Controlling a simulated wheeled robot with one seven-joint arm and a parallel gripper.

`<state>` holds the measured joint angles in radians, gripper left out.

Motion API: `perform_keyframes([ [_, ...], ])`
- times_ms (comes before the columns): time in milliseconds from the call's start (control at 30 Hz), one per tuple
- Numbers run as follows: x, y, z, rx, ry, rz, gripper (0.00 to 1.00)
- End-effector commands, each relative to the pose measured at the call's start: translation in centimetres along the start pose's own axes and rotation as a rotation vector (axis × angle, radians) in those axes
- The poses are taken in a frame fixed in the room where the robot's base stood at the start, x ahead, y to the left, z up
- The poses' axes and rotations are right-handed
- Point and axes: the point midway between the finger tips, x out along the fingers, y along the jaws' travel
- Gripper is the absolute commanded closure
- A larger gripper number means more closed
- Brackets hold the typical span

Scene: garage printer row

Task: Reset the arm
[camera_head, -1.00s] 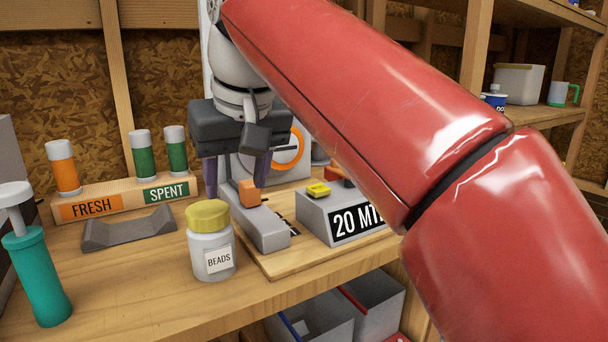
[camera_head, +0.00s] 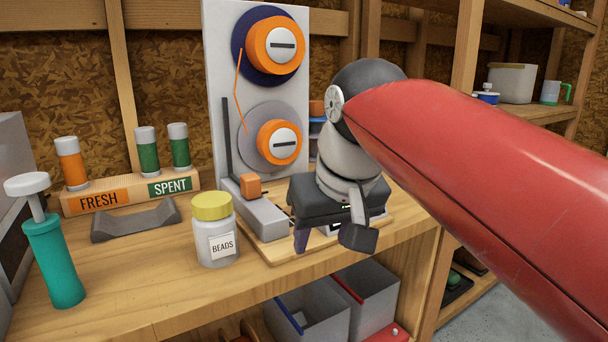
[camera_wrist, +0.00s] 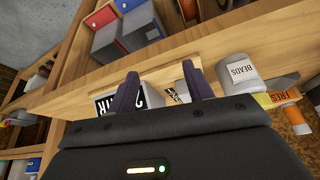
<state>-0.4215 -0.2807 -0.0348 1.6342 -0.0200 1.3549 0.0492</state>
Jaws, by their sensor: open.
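My gripper (camera_head: 318,238) hangs from my red arm over the front right of the workbench, in front of the 20-minute timer block, which it mostly hides in the head view. In the wrist view my gripper (camera_wrist: 160,88) has its two dark fingers apart with nothing between them. The timer block (camera_wrist: 112,103) shows in part behind the left finger. The jar marked BEADS (camera_head: 213,232) stands upright left of my gripper, apart from it. The jar also shows in the wrist view (camera_wrist: 238,75).
A grey panel with two orange-hubbed spools (camera_head: 217,75) stands behind. A rack marked FRESH and SPENT (camera_head: 137,192) holds several capped tubes. A grey cradle (camera_head: 135,222) and a teal pump (camera_head: 52,262) are at left. Bins (camera_head: 325,320) sit under the bench.

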Motion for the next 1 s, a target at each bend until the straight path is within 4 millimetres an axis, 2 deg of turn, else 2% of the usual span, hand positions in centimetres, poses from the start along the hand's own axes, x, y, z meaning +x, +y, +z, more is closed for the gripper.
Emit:
perform_keyframes([
  [33, 0.9, 1.6, 2.2, 0.038, 0.004, 0.017, 0.49],
  [200, 5.0, 5.6, 9.9, 0.153, 0.033, 0.075, 0.49],
  [300, 7.6, 7.1, 14.3, 0.211, 0.045, 0.108, 0.49],
  [400, 9.7, 7.9, 17.9, 0.256, 0.053, 0.135, 0.49],
  [500, 11.2, 8.3, 20.2, 0.285, 0.059, 0.153, 0.49],
  [667, 12.1, 8.5, 21.5, 0.300, 0.061, 0.162, 0.49],
  [1000, 12.1, 8.4, 21.5, 0.299, 0.060, 0.161, 0.49],
])
